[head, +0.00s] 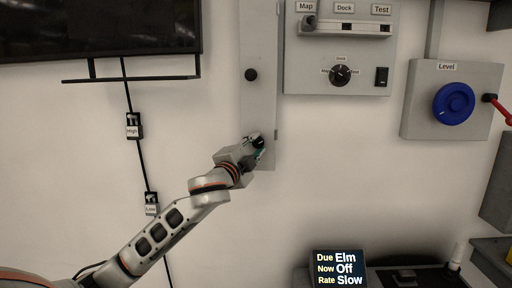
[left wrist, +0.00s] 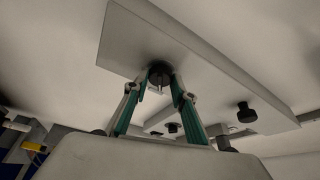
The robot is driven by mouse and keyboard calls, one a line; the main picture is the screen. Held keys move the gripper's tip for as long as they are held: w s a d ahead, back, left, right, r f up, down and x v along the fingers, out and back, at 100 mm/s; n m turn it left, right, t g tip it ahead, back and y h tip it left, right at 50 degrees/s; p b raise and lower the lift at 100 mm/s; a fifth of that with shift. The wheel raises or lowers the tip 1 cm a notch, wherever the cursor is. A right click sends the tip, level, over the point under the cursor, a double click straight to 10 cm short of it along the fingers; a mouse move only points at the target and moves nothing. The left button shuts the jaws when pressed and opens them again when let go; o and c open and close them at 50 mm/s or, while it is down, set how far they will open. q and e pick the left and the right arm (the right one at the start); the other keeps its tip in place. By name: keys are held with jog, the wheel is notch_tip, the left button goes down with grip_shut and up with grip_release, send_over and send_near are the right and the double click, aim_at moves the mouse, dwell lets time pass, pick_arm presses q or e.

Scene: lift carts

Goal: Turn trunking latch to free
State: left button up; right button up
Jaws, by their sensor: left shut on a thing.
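The trunking is a narrow pale grey vertical panel (head: 259,108) on the wall, in the middle of the head view. It carries one round black latch knob (head: 251,75) higher up. A second black latch knob (left wrist: 160,72) is near the panel's end in the left wrist view, where the upper knob also shows (left wrist: 246,112). My left gripper (head: 259,147) is at the panel's lower end, with its green-padded fingers (left wrist: 160,92) shut on that lower latch knob. The fingers partly hide this knob in the head view. My right gripper is not in view.
Right of the trunking is a control panel (head: 300,75) with a rotary dial (head: 340,75) and a black switch (head: 381,76). Farther right is a blue Level wheel (head: 454,103). A status display (head: 338,268) stands below. The wall left of the trunking is mostly clear.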

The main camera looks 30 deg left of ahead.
pick_arm(q)
jog(key=m+g, duration=0.1)
jog(key=m, duration=0.1)
jog(key=m+g, duration=0.1)
jog(key=m, duration=0.2)
jog(key=shift+r+m+h, duration=0.2)
jog(key=shift+m+h, duration=0.1)
jog(key=shift+h, duration=0.1)
dwell(0.4)
jog(key=o, duration=1.1)
jog(key=s, duration=0.4)
jog(key=s+d, duration=0.1)
jog(key=s, duration=0.3)
jog(key=s+d+r, duration=0.1)
jog(key=s, duration=0.2)
jog(key=shift+s, duration=0.4)
